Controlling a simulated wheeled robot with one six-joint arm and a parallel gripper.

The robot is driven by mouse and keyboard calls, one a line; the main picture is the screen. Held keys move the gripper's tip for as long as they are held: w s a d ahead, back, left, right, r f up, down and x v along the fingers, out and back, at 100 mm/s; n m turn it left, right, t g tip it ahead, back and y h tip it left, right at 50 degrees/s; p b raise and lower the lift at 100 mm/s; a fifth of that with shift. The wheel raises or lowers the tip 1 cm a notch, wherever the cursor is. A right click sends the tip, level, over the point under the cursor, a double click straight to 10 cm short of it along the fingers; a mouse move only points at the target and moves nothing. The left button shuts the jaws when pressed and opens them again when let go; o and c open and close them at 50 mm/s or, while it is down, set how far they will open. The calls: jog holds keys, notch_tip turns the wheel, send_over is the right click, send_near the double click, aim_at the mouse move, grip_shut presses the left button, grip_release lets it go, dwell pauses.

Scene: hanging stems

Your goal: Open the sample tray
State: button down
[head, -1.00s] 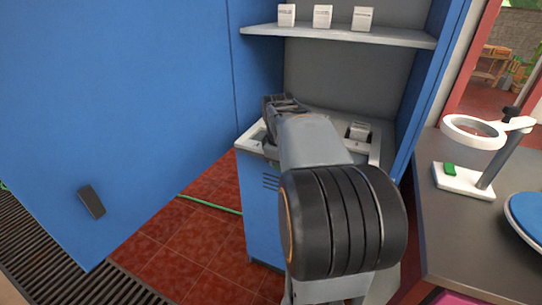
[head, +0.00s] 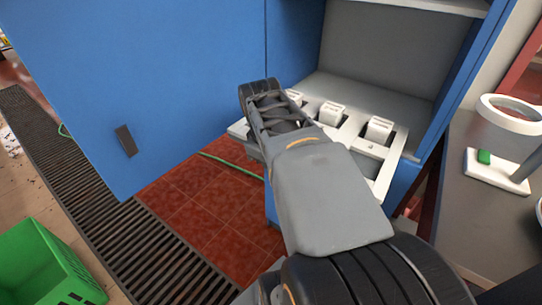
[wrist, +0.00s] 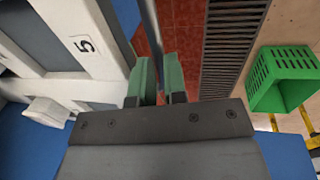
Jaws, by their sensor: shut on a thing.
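The sample tray (head: 350,158) is a white slotted frame with white blocks in it, standing out from the blue cabinet in the head view. In the wrist view its white frame (wrist: 100,62) is at the left, with a label "5". My gripper (wrist: 159,66) has green fingers shut on a thin dark bar (wrist: 150,22), which looks like the tray's handle. In the head view my arm covers the tray's left part and hides the fingers and the bar.
A large blue door (head: 165,75) with a dark handle stands open at the left. A green crate (head: 45,265) is on the floor at lower left, beside a dark floor grate (head: 85,165). A dark counter (head: 480,225) with a white ring stand is at the right.

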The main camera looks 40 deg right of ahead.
jog(key=shift+s, duration=0.1)
jog(key=c, duration=1.2)
grip_release()
jog(key=shift+o, duration=0.2)
notch_tip(320, 180, up, 14)
jog(key=a+p, duration=0.2)
jog(key=p, duration=0.1)
jog(key=shift+s+a+f+p, duration=0.2)
jog(key=shift+a+p, duration=0.1)
jog(key=shift+p, duration=0.1)
